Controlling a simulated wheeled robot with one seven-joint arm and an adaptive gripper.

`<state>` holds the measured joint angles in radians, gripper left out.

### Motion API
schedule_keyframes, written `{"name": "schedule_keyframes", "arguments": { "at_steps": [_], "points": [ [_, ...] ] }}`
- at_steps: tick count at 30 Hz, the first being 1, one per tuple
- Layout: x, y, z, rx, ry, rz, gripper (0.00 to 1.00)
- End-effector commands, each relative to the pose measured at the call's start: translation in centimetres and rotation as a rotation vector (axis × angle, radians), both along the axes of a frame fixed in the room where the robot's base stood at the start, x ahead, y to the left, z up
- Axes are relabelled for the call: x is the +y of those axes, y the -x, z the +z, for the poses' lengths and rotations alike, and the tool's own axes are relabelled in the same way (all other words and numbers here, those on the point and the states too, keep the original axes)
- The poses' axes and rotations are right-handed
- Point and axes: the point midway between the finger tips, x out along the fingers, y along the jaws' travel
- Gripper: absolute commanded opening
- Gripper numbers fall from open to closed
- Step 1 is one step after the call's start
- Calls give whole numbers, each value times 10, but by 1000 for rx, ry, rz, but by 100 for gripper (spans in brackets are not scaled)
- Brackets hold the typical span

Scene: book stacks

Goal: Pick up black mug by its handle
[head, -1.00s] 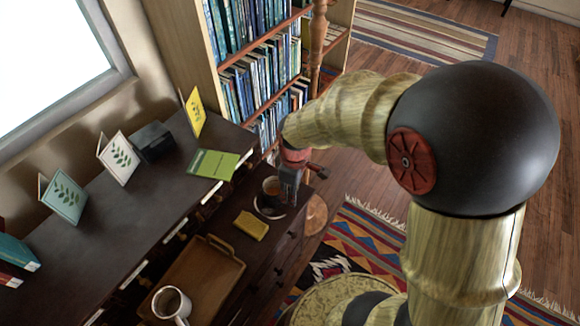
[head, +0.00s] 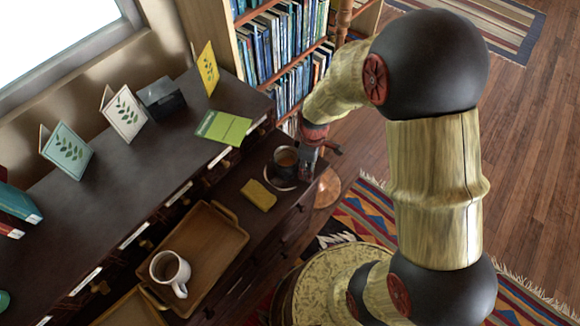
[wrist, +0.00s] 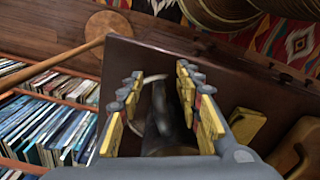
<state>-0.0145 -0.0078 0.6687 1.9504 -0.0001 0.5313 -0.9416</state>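The black mug (head: 286,158) stands upright on a pale-rimmed saucer (head: 276,183) near the dark cabinet's end, with brown liquid inside. My gripper (head: 308,166) points down close at the mug's right side in the head view. In the wrist view my gripper (wrist: 163,105) has its yellow-padded fingers spread apart, with a dark shape, apparently part of the mug (wrist: 160,122), between them. I cannot make out the handle or whether the fingers touch it.
A yellow block (head: 258,195) lies just in front of the saucer. A wooden tray (head: 222,240) holds a white mug (head: 169,270). Behind is a raised dark shelf (head: 120,180) with standing cards and a green booklet (head: 223,127). A bookcase (head: 290,75) stands beyond my gripper.

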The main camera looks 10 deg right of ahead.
Motion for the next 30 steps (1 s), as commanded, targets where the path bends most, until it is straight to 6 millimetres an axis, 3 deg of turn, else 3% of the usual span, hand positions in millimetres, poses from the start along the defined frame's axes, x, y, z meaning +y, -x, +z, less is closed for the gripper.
{"name": "schedule_keyframes", "arguments": {
  "at_steps": [8, 25, 30],
  "points": [
    [0, -1, -3, -1, 0, 0, 34],
    [0, 0, -3, -1, 0, -1, 1],
    [0, 0, -3, -1, 0, -1, 0]
  ]
}}
